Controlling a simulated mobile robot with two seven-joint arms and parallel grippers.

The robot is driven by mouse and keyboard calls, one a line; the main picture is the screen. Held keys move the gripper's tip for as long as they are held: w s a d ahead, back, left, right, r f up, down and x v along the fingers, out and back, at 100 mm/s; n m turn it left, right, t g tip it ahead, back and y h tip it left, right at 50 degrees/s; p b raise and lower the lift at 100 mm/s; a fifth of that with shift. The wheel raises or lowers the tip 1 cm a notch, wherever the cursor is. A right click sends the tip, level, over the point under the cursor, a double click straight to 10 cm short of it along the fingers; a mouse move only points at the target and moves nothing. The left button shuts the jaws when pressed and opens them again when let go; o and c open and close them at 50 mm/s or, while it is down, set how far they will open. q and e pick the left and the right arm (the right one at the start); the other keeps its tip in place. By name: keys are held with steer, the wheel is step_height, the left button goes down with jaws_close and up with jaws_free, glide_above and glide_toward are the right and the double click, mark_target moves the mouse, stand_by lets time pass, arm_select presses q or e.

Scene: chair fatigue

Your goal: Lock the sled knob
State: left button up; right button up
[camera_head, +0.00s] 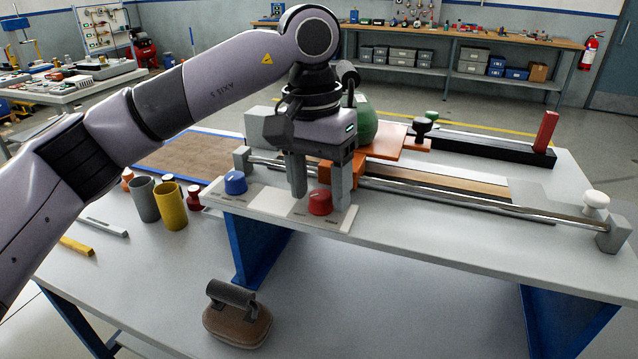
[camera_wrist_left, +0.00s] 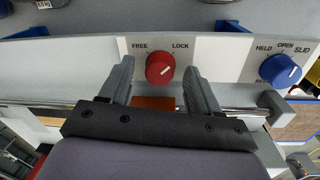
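The red knob (camera_head: 320,202) sits on a white panel at the front edge of the raised bench. In the left wrist view the red knob (camera_wrist_left: 160,68) lies below the printed words FREE and LOCK. A small pale mark shows on its face, but I cannot tell surely which word it faces. My left gripper (camera_head: 320,198) points down at the knob, open, with a finger on either side. In the wrist view its fingers (camera_wrist_left: 159,85) stand apart from the knob with gaps showing. An orange sled (camera_head: 392,147) sits by the metal rod behind the gripper. My right gripper is not in view.
A blue knob (camera_head: 235,182) is left of the red one on the panel. The metal rod (camera_head: 460,197) runs behind the panel to a grey end block (camera_head: 613,236). Grey and yellow cups (camera_head: 171,205) stand left on the lower table. A brown padded item (camera_head: 237,322) lies in front.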

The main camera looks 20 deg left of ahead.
mark_target(315, 193)
arm_select(q)
steer(key=r, duration=0.7)
steer(key=shift+a, duration=0.25)
stand_by(0.5)
